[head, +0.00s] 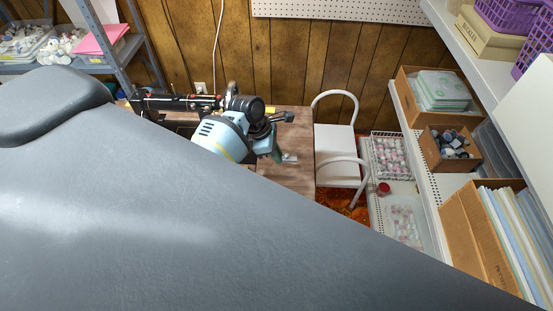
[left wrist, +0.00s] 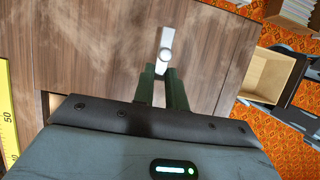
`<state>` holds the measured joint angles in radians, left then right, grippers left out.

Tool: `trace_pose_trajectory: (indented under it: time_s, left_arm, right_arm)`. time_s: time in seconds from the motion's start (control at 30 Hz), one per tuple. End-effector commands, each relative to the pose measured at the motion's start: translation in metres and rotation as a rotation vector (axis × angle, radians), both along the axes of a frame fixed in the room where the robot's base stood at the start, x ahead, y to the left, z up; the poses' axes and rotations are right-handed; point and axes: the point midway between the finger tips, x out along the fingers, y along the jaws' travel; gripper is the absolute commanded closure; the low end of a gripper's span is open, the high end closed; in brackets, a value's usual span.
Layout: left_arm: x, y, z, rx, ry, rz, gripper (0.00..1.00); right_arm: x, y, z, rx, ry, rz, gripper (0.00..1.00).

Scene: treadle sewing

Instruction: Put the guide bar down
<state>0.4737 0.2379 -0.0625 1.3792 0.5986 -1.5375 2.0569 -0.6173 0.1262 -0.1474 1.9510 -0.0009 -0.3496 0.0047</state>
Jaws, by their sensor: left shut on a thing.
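The guide bar (left wrist: 167,38) is a small silver-grey bar with a round knob, seen at the fingertips in the left wrist view. My left gripper (left wrist: 161,74) has green fingers and is shut on the bar's near end. In the head view the left gripper (head: 279,153) hangs over the right part of the brown wooden table (head: 296,180), with the pale bar (head: 290,158) at its tip. I cannot tell whether the bar touches the tabletop. My right gripper is not in view.
A black sewing machine (head: 172,102) stands on the table behind and left of the gripper. A white chair (head: 337,150) is right of the table. A yellow ruler (left wrist: 8,115) lies left in the wrist view. Shelves with boxes stand at right. The tabletop around the bar is clear.

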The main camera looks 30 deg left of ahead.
Motion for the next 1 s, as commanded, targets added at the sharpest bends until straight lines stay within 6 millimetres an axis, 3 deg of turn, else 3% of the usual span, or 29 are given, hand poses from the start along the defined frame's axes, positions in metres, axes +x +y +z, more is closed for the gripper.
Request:
trace_pose_trajectory:
  time_s: [0.2, 0.5, 0.93, 0.97, 1.0]
  left_arm:
    - [0.002, 0.0, -0.002, 0.0, 0.0, 0.0, 1.0]
    - [0.002, 0.0, -0.033, -0.001, 0.0, 0.0, 1.0]
    - [0.001, 0.0, -0.039, 0.0, 0.001, 0.0, 1.0]
    - [0.001, 0.0, -0.039, 0.0, 0.0, -0.001, 0.84]
    - [0.001, 0.0, -0.039, 0.0, 0.0, -0.001, 0.79]
  right_arm:
    - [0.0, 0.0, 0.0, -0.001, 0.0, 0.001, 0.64]
    - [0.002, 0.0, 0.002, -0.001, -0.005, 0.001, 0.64]
    - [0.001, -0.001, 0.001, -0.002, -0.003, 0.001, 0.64]
    - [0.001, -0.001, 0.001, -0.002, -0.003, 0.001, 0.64]
    - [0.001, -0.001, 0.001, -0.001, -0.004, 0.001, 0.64]
